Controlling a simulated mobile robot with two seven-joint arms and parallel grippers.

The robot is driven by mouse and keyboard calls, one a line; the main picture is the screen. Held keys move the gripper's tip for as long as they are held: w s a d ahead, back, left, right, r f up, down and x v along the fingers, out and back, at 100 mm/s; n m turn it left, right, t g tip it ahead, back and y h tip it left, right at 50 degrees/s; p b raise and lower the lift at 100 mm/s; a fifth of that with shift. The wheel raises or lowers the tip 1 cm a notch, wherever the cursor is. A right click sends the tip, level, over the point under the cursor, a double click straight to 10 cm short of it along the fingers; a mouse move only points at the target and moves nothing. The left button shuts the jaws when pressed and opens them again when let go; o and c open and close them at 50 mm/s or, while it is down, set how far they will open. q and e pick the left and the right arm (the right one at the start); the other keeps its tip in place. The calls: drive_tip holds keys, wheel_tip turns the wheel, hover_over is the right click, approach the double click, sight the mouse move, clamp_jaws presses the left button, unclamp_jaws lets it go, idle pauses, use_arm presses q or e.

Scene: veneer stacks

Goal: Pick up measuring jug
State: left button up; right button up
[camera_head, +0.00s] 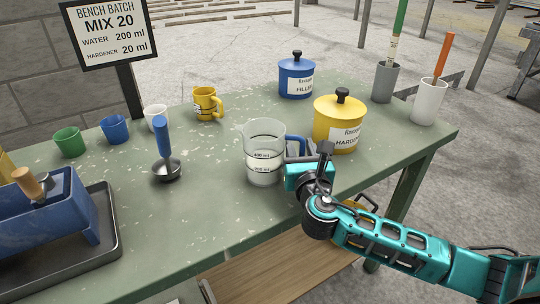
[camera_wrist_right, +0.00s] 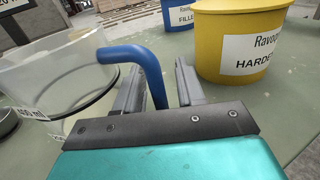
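The measuring jug (camera_head: 264,160) is clear, with dark level marks and a blue handle on its right side, and stands upright on the green bench. In the right wrist view the jug (camera_wrist_right: 62,75) is at the left and its blue handle (camera_wrist_right: 150,66) comes down between the fingers. My right gripper (camera_head: 296,152) is at the handle side of the jug. Its fingers (camera_wrist_right: 163,82) are apart, with the handle close to the left finger and a gap to the right one. My left gripper is not in view.
A yellow hardener pot (camera_head: 338,126) stands close on the right of my gripper, with a blue filler pot (camera_head: 296,80) behind. The green bench (camera_head: 215,205) is clear before the jug.

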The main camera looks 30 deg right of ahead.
clamp_jaws()
drive_tip(key=shift+r, duration=0.25)
idle(0.5)
